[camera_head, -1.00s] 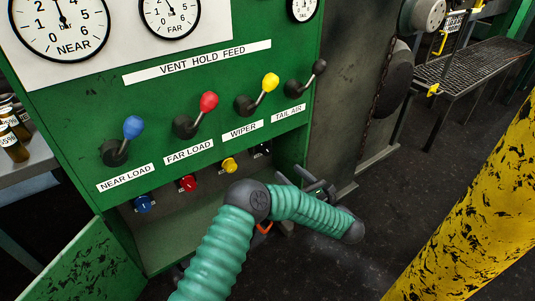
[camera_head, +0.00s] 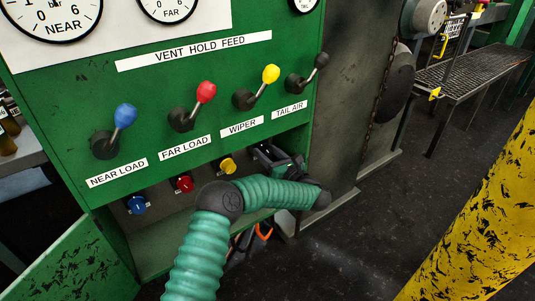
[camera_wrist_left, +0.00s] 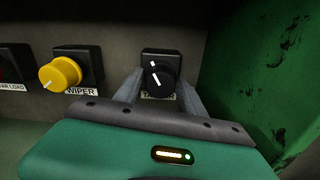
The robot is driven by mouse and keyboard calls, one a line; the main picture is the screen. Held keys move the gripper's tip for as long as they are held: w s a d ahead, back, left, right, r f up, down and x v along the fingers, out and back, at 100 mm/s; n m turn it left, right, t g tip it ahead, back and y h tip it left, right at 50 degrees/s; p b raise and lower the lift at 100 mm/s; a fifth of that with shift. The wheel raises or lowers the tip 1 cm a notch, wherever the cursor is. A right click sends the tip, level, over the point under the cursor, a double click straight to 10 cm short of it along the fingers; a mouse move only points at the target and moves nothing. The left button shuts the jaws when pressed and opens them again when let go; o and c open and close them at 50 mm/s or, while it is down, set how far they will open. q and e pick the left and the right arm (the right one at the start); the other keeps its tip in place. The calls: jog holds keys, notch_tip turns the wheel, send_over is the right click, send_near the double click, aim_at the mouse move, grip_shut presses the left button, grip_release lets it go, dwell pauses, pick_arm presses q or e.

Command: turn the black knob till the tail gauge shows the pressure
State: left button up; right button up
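The black knob (camera_wrist_left: 161,74) shows in the left wrist view on a dark square base with a partly covered label below it. Its white pointer line tilts up and to the left. My left gripper (camera_wrist_left: 160,92) has its two fingers apart, one on each side below the knob, with gaps to it. In the head view my left gripper (camera_head: 280,160) is at the right end of the knob row and hides the black knob. The tail gauge (camera_head: 304,4) is cut off by the top edge, so its needle cannot be read. My right gripper is not in view.
The yellow wiper knob (camera_wrist_left: 60,74) sits left of the black knob. A green side wall (camera_wrist_left: 260,80) stands close on the right. Above the knobs is the tail air lever (camera_head: 308,74). Red (camera_head: 184,183) and blue (camera_head: 136,204) knobs are farther left.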

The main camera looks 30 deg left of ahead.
pick_arm(q)
grip_shut()
jog(key=shift+r+m+p, duration=0.2)
jog(key=shift+m+p, duration=0.1)
jog(key=shift+p, duration=0.15)
jog(key=shift+f, duration=0.2)
jog(key=shift+o, duration=1.8)
grip_release()
jog(key=p+v, duration=0.5)
jog(key=v, duration=1.2)
